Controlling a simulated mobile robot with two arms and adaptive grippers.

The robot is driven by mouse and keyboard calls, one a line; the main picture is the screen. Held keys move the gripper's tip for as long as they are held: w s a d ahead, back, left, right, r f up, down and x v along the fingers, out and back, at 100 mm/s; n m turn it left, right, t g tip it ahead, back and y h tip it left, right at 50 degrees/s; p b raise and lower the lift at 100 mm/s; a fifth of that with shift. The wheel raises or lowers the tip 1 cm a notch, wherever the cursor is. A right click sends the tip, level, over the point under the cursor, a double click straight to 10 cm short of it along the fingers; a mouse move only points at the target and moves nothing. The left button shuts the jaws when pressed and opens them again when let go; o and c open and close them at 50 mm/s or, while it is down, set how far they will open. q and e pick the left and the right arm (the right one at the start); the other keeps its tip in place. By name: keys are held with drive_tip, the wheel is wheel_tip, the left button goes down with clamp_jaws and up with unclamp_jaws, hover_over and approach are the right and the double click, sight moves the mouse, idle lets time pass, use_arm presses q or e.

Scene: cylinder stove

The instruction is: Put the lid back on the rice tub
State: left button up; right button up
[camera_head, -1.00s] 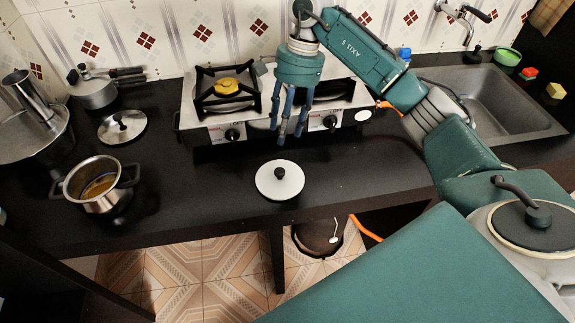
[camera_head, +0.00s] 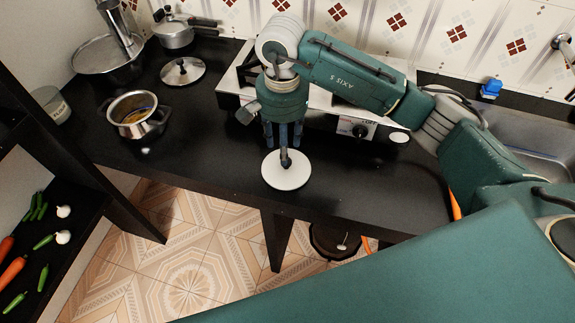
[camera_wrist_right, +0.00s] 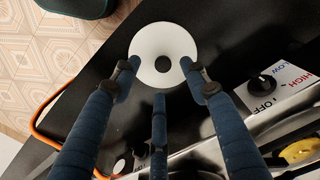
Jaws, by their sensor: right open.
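A white round lid (camera_head: 298,176) with a dark knob lies flat on the black counter, near its front edge. It also shows in the right wrist view (camera_wrist_right: 165,35), knob up. My right gripper (camera_head: 284,152) points down over the lid. In the right wrist view its three blue fingers (camera_wrist_right: 160,75) are spread around the knob, open and empty. Whether they touch the lid I cannot tell. A grey tub (camera_head: 50,104) with a label stands at the far left; I cannot read the label or tell if it is the rice tub. My left gripper is out of view.
An open metal pot (camera_head: 137,130) and a metal lid (camera_head: 182,71) stand left on the counter. The stove (camera_head: 325,118) lies behind my right gripper. A shelf with vegetables (camera_head: 40,240) is at lower left. Counter between pot and lid is clear.

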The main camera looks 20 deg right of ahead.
drive_tip(key=shift+f, duration=0.55)
drive_tip(key=shift+d+f, duration=0.1)
drive_tip(key=shift+f, duration=0.15)
drive_tip(key=shift+d+f+p, duration=0.1)
drive_tip(key=shift+f+p, duration=0.2)
drive_tip(key=shift+p, duration=0.05)
drive_tip(key=f, duration=0.1)
drive_tip(key=f+p, duration=0.1)
drive_tip(key=f, duration=0.1)
drive_tip(key=shift+w+d+f+p, duration=0.15)
drive_tip(key=shift+w+f+p, duration=0.1)
drive_tip(key=shift+f+p, duration=0.05)
drive_tip(key=shift+f, duration=0.55)
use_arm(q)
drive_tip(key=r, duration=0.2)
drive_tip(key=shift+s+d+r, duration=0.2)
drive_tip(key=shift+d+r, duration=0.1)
use_arm(e)
clamp_jaws()
